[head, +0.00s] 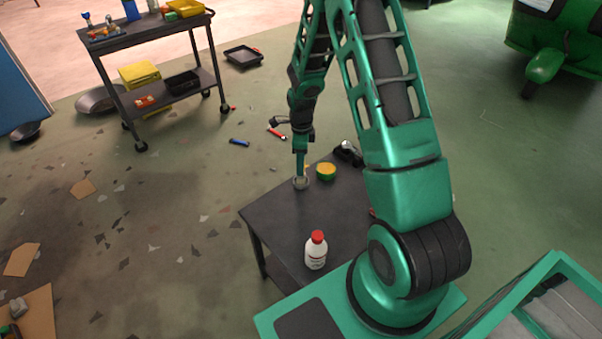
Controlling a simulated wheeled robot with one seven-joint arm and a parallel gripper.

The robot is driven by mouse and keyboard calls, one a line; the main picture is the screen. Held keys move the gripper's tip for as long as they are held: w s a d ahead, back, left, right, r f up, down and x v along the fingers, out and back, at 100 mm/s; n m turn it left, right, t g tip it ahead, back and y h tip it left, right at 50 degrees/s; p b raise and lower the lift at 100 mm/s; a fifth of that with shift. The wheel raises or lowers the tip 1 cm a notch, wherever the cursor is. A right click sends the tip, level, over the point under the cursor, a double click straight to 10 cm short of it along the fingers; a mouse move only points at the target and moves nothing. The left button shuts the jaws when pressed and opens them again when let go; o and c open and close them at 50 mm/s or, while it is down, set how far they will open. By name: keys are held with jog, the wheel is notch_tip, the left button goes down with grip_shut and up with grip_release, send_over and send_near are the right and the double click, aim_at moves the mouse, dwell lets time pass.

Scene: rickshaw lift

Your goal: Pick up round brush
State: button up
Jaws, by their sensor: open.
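My arm reaches over the dark table (279,226), and my gripper (300,177) points down near its far left edge. A small, pale grey round thing (300,184) lies directly under the fingertips and may be the round brush; it is too small to tell for sure. My gripper is open. Whether the fingers are around the round thing or just above it cannot be told. A yellow and green round piece (326,174) lies just right of my gripper. Part of the table is hidden by my arm.
A white bottle with a red cap (316,251) stands on the table's near part. A black object (348,153) lies at the far edge. A tool cart (150,40) stands at the back left. A blue tool (239,142) and a red tool (277,133) lie on the floor.

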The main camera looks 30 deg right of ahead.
jog(key=shift+f, duration=0.8)
jog(key=shift+c, duration=0.3)
grip_shut()
jog(key=shift+r, duration=0.1)
